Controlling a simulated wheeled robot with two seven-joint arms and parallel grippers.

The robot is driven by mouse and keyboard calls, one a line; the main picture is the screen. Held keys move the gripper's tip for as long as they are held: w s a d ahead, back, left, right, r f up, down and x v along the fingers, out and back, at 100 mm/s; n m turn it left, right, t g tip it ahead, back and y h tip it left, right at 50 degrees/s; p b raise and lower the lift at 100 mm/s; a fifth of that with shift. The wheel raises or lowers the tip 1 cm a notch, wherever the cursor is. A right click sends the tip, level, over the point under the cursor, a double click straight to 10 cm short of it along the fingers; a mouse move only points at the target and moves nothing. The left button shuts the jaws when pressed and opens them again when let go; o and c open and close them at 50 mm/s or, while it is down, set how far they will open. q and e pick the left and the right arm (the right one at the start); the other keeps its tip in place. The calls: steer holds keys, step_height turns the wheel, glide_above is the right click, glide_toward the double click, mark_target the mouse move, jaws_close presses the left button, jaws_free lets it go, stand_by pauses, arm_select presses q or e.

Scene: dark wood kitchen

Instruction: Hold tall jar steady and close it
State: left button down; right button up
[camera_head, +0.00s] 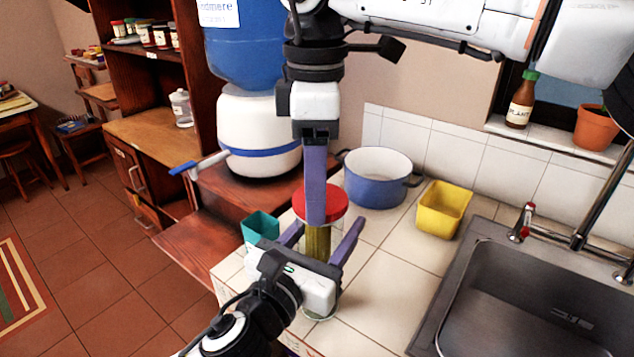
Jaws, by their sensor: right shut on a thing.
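A tall jar (318,243) with yellow contents stands upright on the white tiled counter. A round red lid (337,202) is level above its top; whether it touches the rim is hidden. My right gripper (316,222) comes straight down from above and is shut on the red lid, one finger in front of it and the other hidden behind. My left gripper (326,228) reaches in from the lower left, its purple fingers on either side of the jar. I cannot tell if those fingers touch the glass. Its palm hides most of the jar's lower body.
A blue pot (378,190) stands behind the jar, a yellow tub (443,209) to its right, a small teal box (261,226) to its left. A metal sink (535,290) fills the right. A large white-and-blue container (257,120) stands behind left. Counter right of the jar is clear.

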steer(key=m, duration=0.4)
steer(key=shift+w+m, duration=0.1)
steer(key=shift+m, duration=0.3)
steer(key=o, duration=1)
steer(key=shift+r, duration=0.1)
steer(key=shift+r, duration=2.2)
steer(key=shift+c, duration=0.3)
